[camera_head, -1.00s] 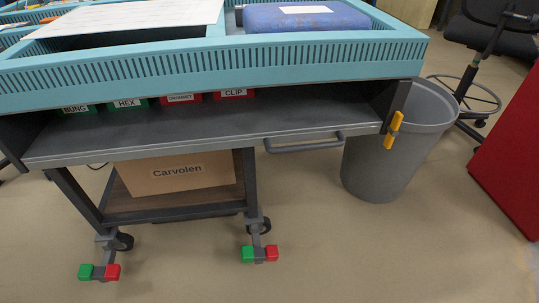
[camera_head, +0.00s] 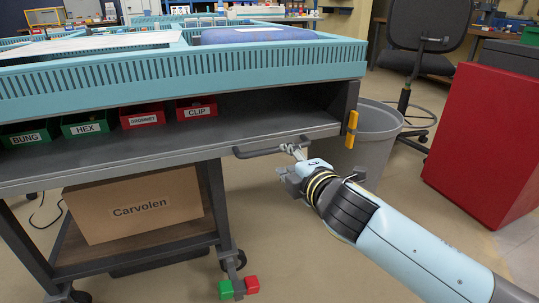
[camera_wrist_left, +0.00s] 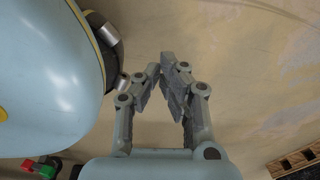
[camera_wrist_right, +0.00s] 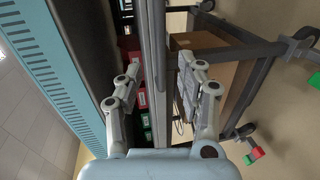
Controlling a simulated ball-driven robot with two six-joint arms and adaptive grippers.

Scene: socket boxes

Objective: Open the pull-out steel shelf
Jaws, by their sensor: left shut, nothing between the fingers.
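The dark grey steel shelf (camera_head: 140,150) sits under the turquoise-rimmed table top, with a bar handle (camera_head: 256,152) at the right of its front edge. My right gripper (camera_head: 294,150) is at the right end of this handle. In the right wrist view its fingers (camera_wrist_right: 160,75) are spread, with the shelf's front edge (camera_wrist_right: 150,40) showing between them; I cannot tell whether they touch the handle. My left gripper (camera_wrist_left: 162,68) shows only in its own wrist view, shut and empty above the floor, away from the shelf.
Labelled red and green bins (camera_head: 143,117) stand on the shelf. A Carvolen box (camera_head: 135,208) is on the lower rack. A yellow clip (camera_head: 351,128) is at the table's right side, beside a grey bin (camera_head: 375,145). A red cabinet (camera_head: 490,145) stands right.

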